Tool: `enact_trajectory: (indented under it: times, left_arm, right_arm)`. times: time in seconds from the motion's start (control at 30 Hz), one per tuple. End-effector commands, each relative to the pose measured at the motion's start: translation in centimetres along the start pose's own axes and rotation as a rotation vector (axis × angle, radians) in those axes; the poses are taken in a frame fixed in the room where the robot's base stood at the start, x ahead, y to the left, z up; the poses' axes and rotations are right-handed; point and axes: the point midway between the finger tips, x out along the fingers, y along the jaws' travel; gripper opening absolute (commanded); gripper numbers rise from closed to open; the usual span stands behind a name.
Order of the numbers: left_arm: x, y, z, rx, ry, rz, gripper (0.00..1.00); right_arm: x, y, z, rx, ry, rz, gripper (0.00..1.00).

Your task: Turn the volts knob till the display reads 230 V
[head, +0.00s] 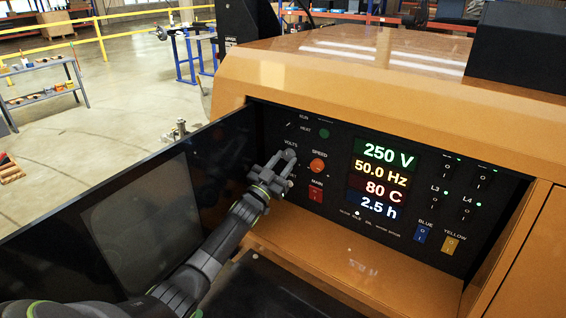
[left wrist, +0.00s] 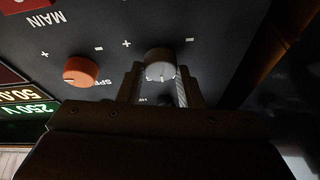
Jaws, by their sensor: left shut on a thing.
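The volts knob (head: 289,155) is a grey round knob under the VOLTS label on the black control panel. My left gripper (head: 274,172) is shut on it. In the left wrist view the knob (left wrist: 160,64) sits between the two fingers of the left gripper (left wrist: 160,85), with plus and minus marks beside it. The display (head: 389,154) reads 250 V in green on its top line, above 50.0 Hz, 80 C and 2.5 h. My right gripper is not in view.
The orange speed knob (head: 318,165) is just right of the volts knob. The red MAIN switch (head: 315,193) is below it. Blue (head: 421,234) and yellow (head: 449,244) switches are at lower right. An open dark door (head: 120,215) stands left of my arm.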

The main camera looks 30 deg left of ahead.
Motion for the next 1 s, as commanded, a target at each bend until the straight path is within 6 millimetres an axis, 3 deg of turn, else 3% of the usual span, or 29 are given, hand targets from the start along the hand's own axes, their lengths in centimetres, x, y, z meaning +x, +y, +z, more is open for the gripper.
enact_trajectory:
  times: [0.37, 1.0]
  left_arm:
    - [0.1, 0.2, -0.4, -0.263, -0.021, -0.103, 0.1]
    - [0.4, 0.5, -1.0, -0.827, -0.064, -0.329, 0.1]
  right_arm:
    - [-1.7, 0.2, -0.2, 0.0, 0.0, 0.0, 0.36]
    - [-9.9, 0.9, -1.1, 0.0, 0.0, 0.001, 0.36]
